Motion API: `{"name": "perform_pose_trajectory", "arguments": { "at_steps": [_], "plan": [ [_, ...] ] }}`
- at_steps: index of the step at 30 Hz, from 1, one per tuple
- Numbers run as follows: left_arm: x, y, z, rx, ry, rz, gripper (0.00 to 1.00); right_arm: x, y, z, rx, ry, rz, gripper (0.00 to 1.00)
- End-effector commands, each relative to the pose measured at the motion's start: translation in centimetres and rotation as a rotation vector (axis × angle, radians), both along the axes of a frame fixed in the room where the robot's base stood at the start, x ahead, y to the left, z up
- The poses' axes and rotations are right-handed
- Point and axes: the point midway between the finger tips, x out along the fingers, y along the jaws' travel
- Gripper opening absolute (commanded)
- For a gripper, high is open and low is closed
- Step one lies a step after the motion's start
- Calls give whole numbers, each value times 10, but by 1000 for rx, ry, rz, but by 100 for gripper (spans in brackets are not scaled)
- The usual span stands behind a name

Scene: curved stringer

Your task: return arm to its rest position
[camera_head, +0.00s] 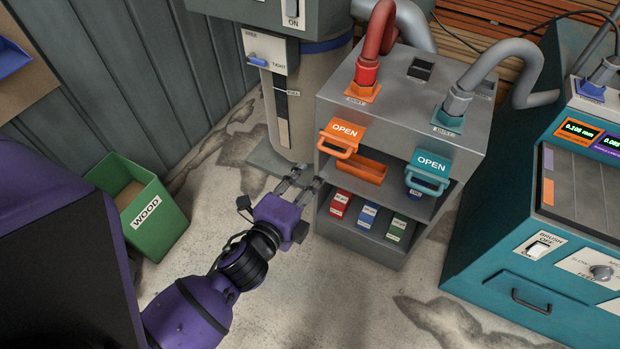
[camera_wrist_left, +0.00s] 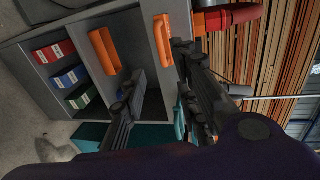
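My left gripper (camera_head: 300,181) is on the purple arm reaching in from the lower left. It is in front of the left side of a grey cabinet (camera_head: 365,222), below an orange gate handle marked OPEN (camera_head: 340,138). Its two fingers are apart with nothing between them. In the left wrist view the gripper (camera_wrist_left: 160,100) shows its dark fingers spread, with the cabinet (camera_wrist_left: 85,30) and the orange handle (camera_wrist_left: 163,40) beyond. I cannot tell whether a finger touches the cabinet. My right gripper is in neither view.
A teal OPEN gate (camera_head: 430,168) is on the cabinet's right. Red, blue and green boxes (camera_head: 368,214) stand on its lower shelf. A teal machine (camera_head: 530,270) stands at right. Floor (camera_head: 330,310) in front is clear.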

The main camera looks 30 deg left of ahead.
Motion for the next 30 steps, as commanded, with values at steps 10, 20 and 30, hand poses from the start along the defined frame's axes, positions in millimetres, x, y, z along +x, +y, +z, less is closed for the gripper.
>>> {"name": "perform_pose_trajectory", "arguments": {
  "at_steps": [10,20,30],
  "plan": [
    [1,0,0,0,0,0,28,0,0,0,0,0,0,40],
    [-17,-2,-32,-459,120,119,28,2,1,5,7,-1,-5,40],
    [-189,-7,-112,-1307,464,646,28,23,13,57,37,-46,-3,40]
  ]
}}
